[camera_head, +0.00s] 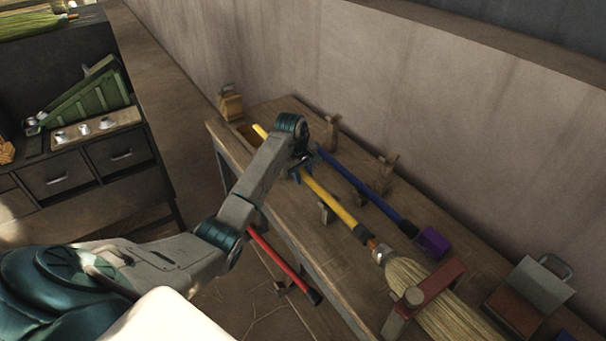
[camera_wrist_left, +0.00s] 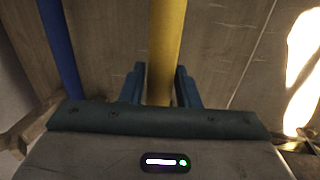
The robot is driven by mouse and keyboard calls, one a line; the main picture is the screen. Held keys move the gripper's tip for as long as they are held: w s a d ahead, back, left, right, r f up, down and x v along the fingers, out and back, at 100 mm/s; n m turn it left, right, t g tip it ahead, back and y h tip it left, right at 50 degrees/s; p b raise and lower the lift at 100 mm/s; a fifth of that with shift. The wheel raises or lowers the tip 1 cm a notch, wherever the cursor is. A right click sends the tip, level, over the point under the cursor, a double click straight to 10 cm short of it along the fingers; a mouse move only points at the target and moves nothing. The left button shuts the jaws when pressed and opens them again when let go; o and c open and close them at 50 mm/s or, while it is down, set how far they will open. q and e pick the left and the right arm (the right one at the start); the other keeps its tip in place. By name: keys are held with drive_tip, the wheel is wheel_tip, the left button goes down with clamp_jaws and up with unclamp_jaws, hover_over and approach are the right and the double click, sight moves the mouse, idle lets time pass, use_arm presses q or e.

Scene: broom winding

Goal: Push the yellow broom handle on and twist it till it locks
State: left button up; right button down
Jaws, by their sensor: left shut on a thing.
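The yellow broom handle (camera_head: 335,205) lies along the wooden bench, its dark lower end close against the socket (camera_head: 380,253) of the straw broom head (camera_head: 405,275). A red clamp (camera_head: 440,285) spans the straw. My left gripper (camera_head: 300,170) is shut on the handle partway along its upper half. In the left wrist view the yellow handle (camera_wrist_left: 168,45) runs between the two blue fingers (camera_wrist_left: 160,88). My forearm hides part of the handle. My right gripper is not in view.
A blue handle (camera_head: 355,182) with a purple block (camera_head: 432,243) lies beside the yellow one. Wooden rests (camera_head: 388,172) stand along the bench (camera_head: 300,230). A red handle (camera_head: 280,262) is at the bench's near side. A metal-and-wood box (camera_head: 530,295) stands far right.

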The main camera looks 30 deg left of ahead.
use_arm(q)
drive_tip(key=shift+s+d+p, duration=0.2)
drive_tip(key=shift+s+d, duration=0.05)
drive_tip(key=shift+d, duration=0.35)
drive_tip(key=shift+s+d+p, duration=0.15)
drive_tip(key=shift+s+d, duration=0.1)
drive_tip(key=shift+d, duration=0.35)
idle(0.6)
drive_tip(key=shift+f, duration=0.1)
drive_tip(key=shift+s+f+t+h+b, duration=0.15)
drive_tip(key=shift+t+h+b, duration=0.15)
drive_tip(key=shift+t+b, duration=0.5)
drive_tip(key=shift+f+t+h+b, duration=0.1)
drive_tip(key=shift+t+h+b, duration=0.3)
drive_tip(key=shift+b, duration=0.7)
drive_tip(key=shift+d, duration=0.1)
